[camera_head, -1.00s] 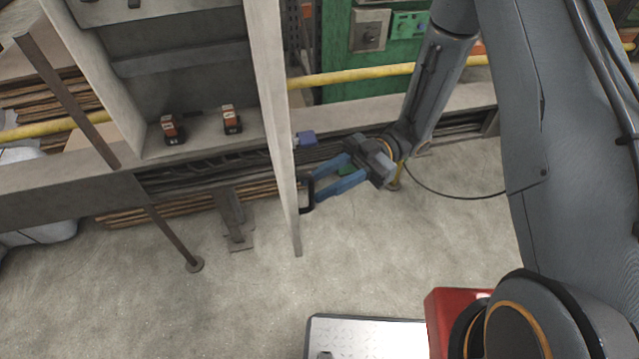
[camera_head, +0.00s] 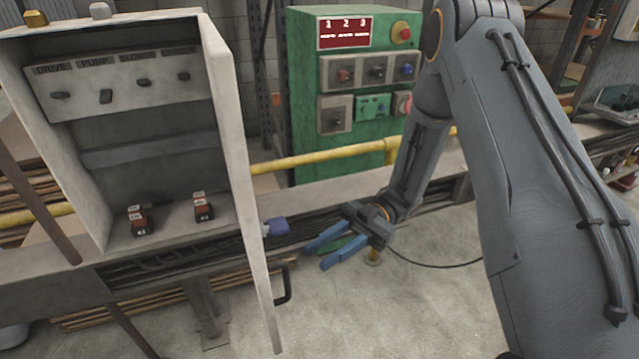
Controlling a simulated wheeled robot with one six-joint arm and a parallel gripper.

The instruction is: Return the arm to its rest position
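A gap shows between the fingertips and the door. My grey arm runs from the gripper up to the elbow at the top and down along the right side of the picture.
The cabinet (camera_head: 150,139) holds a row of switches (camera_head: 105,97) and two small red-and-black blocks (camera_head: 203,207). A blue padlock-like piece (camera_head: 276,227) is beside the door. Behind are a yellow pipe (camera_head: 330,157) and a green control box (camera_head: 300,100). Bare floor (camera_head: 420,310) lies in front.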

